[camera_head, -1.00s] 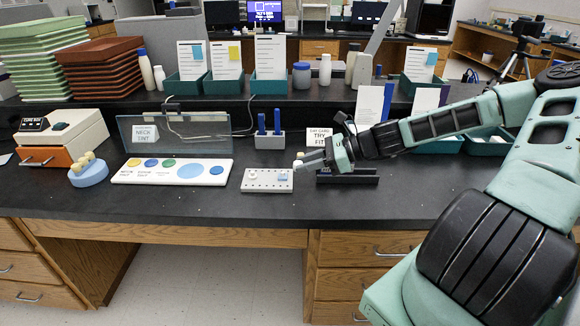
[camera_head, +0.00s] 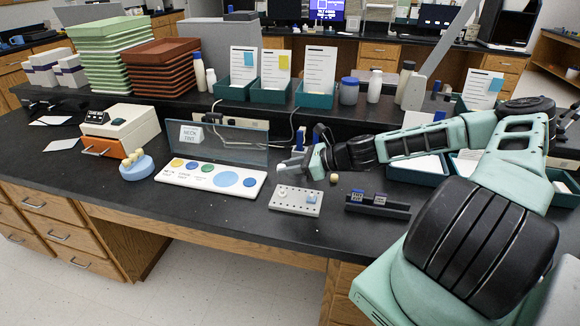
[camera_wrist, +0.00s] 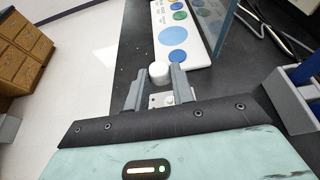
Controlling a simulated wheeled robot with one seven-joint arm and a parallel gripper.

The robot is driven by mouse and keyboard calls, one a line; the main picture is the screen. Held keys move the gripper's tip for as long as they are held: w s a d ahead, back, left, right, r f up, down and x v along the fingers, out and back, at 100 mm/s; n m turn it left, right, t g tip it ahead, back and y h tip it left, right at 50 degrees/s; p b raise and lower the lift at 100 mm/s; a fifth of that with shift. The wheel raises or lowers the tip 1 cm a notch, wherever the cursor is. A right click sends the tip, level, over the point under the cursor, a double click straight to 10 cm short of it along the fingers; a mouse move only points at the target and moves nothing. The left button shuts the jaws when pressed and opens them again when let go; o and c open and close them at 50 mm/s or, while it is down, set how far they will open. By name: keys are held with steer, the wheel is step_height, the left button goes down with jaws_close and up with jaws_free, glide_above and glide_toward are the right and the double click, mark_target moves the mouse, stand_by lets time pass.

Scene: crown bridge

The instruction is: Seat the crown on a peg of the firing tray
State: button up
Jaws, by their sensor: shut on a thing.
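My gripper (camera_head: 284,166) hangs over the back left of the firing tray in the head view. It also shows in the wrist view (camera_wrist: 158,78), its two grey fingers shut on a small white crown (camera_wrist: 159,71) at their tips. The firing tray (camera_head: 290,207) is a light grey plate with rows of small pegs or holes. A part of it shows between the fingers in the wrist view (camera_wrist: 154,102). The crown appears apart from the tray; its exact height and the peg beneath it cannot be told. Small white and bluish pieces stand on the tray.
A white palette strip (camera_head: 205,180) with coloured discs lies left of the tray, a glass panel (camera_head: 235,145) behind it. A black stand (camera_head: 378,207) is at the right. Counter in front of the tray is clear.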

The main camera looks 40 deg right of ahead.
steer(key=shift+r, duration=0.1)
steer(key=shift+f+b, duration=1.4)
steer(key=shift+f, duration=1.6)
steer(key=shift+p, duration=0.9)
steer(key=shift+f+b, duration=0.5)
steer(key=shift+f, duration=0.3)
steer(key=shift+r, duration=0.25)
steer(key=shift+r+p, duration=0.3)
steer(key=shift+p, duration=0.35)
steer(key=shift+p, duration=0.7)
stand_by(0.8)
steer(key=shift+f+b, duration=0.3)
steer(key=shift+f, duration=0.2)
stand_by(0.3)
